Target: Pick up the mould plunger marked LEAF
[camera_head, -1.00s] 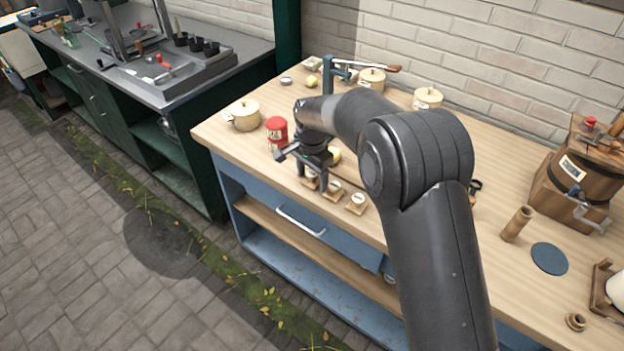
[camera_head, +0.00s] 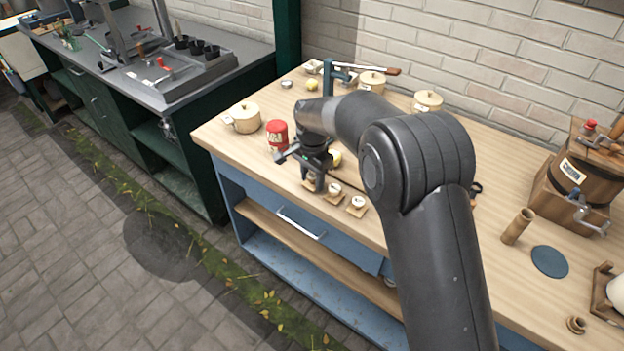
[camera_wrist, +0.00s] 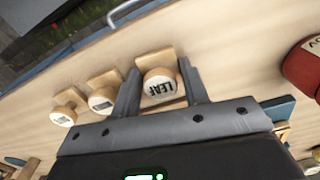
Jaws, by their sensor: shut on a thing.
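The plunger marked LEAF (camera_wrist: 160,84) is a round pale wooden piece with black lettering, in front of a square wooden part, in the wrist view. My gripper (camera_wrist: 162,88) has its two fingers on either side of it and is shut on it. In the head view my gripper (camera_head: 312,184) is low at the front edge of the table, and its fingers mostly hide the plunger. Two similar plungers stand beside it, a middle one (camera_head: 335,191) and a right one (camera_head: 357,205). Their markings are too small to read.
A red tin (camera_head: 277,135) stands close behind my gripper on the wooden tabletop (camera_head: 430,185). A lidded wooden pot (camera_head: 245,117) is at the left. A wooden churn (camera_head: 575,175), a wooden cylinder (camera_head: 517,224) and a blue disc (camera_head: 549,260) are at the right.

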